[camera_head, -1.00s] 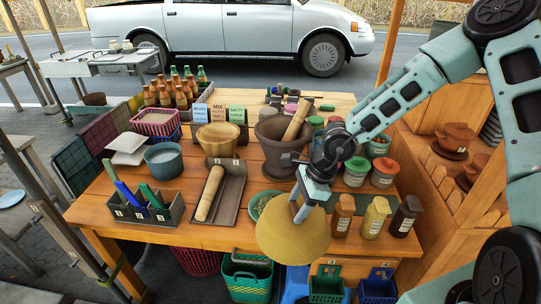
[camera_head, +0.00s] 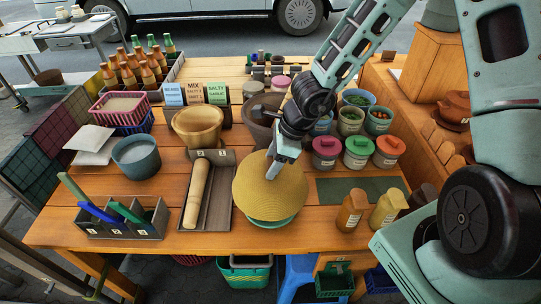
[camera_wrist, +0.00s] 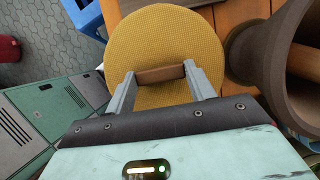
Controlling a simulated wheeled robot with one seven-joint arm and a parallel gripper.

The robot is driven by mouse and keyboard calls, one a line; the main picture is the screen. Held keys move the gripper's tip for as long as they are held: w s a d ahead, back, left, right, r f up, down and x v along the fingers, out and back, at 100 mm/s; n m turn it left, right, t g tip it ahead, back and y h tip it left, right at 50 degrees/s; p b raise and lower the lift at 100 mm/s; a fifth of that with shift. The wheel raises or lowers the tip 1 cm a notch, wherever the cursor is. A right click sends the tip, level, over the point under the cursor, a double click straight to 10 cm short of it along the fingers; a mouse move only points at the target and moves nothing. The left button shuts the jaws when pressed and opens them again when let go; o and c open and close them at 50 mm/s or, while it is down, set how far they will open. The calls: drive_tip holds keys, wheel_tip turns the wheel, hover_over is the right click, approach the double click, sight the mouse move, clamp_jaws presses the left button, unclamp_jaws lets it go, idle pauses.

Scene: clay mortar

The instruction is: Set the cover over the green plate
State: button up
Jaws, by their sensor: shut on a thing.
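The cover (camera_head: 262,195) is a round, yellow woven dome with a brown handle. My gripper (camera_head: 275,172) is shut on that handle. In the wrist view, the fingers (camera_wrist: 161,82) press on both ends of the handle and the cover (camera_wrist: 165,35) spreads out below. The green plate (camera_head: 271,221) lies on the wooden table, with only its near rim showing under the cover. The cover hides the rest of the plate and what it holds. I cannot tell whether the cover touches the plate.
A grey tray (camera_head: 222,205) with a rolling pin is just left of the cover. A dark mortar (camera_head: 260,125) stands behind it, and in the wrist view (camera_wrist: 260,70) it is close on the right. Lidded jars (camera_head: 326,152) and bottles (camera_head: 351,210) stand to the right.

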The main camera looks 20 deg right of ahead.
drive_tip(key=shift+f+b, duration=4.45)
drive_tip(key=shift+f, duration=0.2)
drive_tip(key=o, duration=1.4)
drive_tip(key=shift+o, duration=0.2)
drive_tip(key=p+v, duration=1.4)
drive_tip(key=v, duration=0.3)
drive_tip(key=shift+r+p, duration=0.25)
drive_tip(key=shift+p, duration=0.1)
drive_tip(key=shift+a, duration=0.1)
